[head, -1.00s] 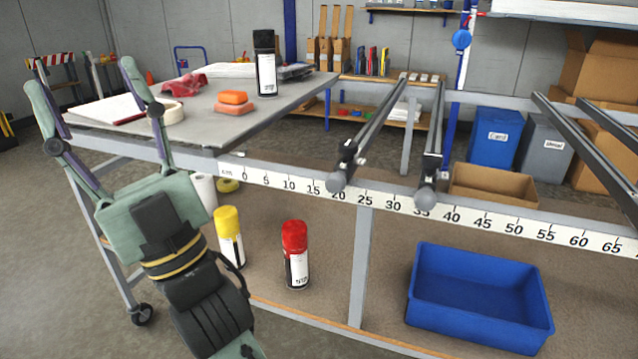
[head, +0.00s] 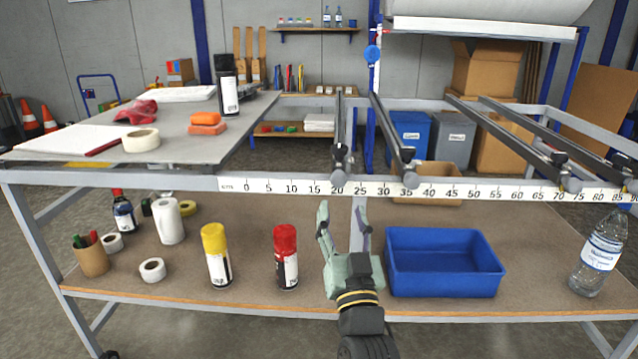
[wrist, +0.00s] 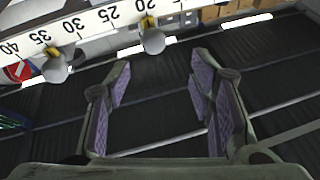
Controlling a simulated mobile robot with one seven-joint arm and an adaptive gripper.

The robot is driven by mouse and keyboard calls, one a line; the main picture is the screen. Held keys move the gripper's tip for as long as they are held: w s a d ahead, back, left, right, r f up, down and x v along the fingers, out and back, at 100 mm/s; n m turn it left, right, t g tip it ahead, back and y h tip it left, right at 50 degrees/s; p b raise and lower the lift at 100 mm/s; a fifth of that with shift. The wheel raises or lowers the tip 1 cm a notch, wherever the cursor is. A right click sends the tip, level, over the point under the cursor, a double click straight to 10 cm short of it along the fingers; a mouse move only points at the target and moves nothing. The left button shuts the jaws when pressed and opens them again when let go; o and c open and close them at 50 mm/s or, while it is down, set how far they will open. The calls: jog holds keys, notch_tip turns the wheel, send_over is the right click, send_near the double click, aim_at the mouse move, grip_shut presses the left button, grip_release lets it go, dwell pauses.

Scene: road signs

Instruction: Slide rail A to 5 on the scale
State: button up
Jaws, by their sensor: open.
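The white scale strip (head: 440,191) runs along the front beam of the frame, with 5 (head: 268,188) left of the rails. The leftmost dark rail (head: 345,130) has its round front knob (head: 339,179) at about 20. A second rail (head: 388,125) has its knob (head: 410,180) at about 35 to 36. No letter is readable on any rail, so I cannot tell which is A. My gripper (head: 343,206) is open and empty, fingers up, below and in front of the leftmost knob. In the wrist view that knob (wrist: 152,40) lies beyond the fingertips (wrist: 160,62), apart from them.
Two more rails have knobs (head: 570,184) farther right. A grey tabletop (head: 215,150) with an orange block and tape stands left of the rails. The lower shelf holds spray cans (head: 286,258), a blue bin (head: 443,265) and a bottle (head: 600,255). The beam between 0 and 15 is clear.

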aim_at(339, 185)
jog(key=p+x, duration=0.1)
jog(key=x, duration=0.2)
jog(key=p+x, duration=0.1)
jog(key=x, duration=0.3)
jog(key=p+x, duration=0.1)
jog(key=x, duration=0.2)
jog(key=shift+w+d+f, duration=0.2)
jog(key=shift+w+d, duration=0.15)
jog(key=shift+w, duration=0.05)
grip_shut()
jog(key=shift+a, duration=0.1)
dwell(0.4)
